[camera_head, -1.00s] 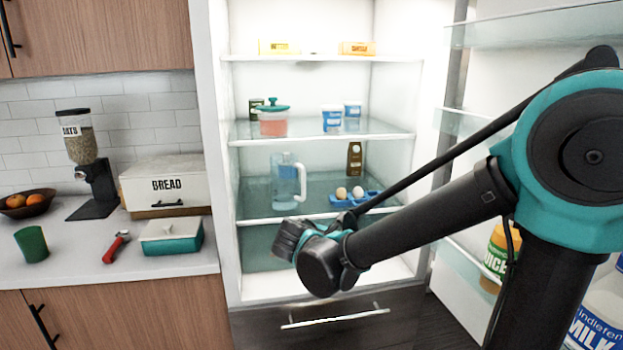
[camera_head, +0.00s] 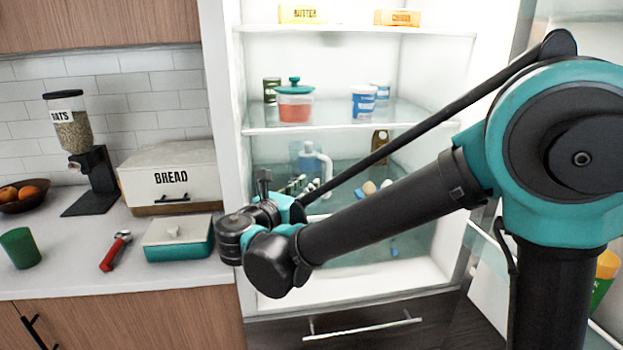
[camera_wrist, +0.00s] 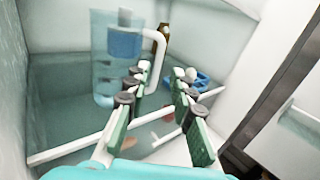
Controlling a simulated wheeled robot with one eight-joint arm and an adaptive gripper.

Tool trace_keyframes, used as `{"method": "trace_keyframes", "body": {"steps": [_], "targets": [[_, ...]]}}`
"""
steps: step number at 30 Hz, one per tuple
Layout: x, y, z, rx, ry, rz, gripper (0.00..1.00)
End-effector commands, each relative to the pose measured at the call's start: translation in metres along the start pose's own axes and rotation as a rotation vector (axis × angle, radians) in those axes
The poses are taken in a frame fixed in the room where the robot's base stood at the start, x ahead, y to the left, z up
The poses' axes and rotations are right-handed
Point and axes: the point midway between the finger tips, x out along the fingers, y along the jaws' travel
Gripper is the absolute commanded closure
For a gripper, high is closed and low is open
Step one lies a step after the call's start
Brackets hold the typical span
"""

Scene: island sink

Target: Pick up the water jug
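The water jug (camera_head: 308,158) is a clear, bluish jug with a white handle, standing on the fridge's middle glass shelf. In the wrist view the jug (camera_wrist: 122,72) stands upright beyond and left of the fingers, with its handle on its right side. My gripper (camera_head: 300,186) is at the front of that shelf, just in front of the jug, and hides its lower part in the head view. In the wrist view my gripper (camera_wrist: 160,88) has its two green-padded fingers apart with nothing between them. The left finger overlaps the handle in the picture; contact cannot be told.
A blue egg tray (camera_wrist: 203,83) and a brown bottle (camera_wrist: 162,40) stand right of the jug. A red container (camera_head: 295,105) and blue-white tubs (camera_head: 363,103) are on the shelf above. The shelf's white front edge (camera_wrist: 75,148) runs below the fingers. The counter lies left.

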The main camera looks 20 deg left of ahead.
Motion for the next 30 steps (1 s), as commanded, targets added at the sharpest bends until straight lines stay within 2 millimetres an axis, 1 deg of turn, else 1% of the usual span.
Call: {"method": "trace_keyframes", "body": {"steps": [1, 3, 9, 13, 20, 30], "targets": [[0.012, -0.001, 0.0, 0.0, 0.0, -0.004, 0.76], [0.026, -0.001, 0.0, 0.001, 0.001, -0.005, 0.76], [0.062, -0.001, -0.001, 0.001, 0.001, -0.003, 0.76], [0.076, -0.001, -0.001, 0.001, 0.001, -0.002, 0.76], [0.086, -0.001, -0.001, 0.002, 0.002, -0.001, 0.76], [0.13, -0.002, -0.001, 0.002, 0.002, -0.002, 0.76]]}}
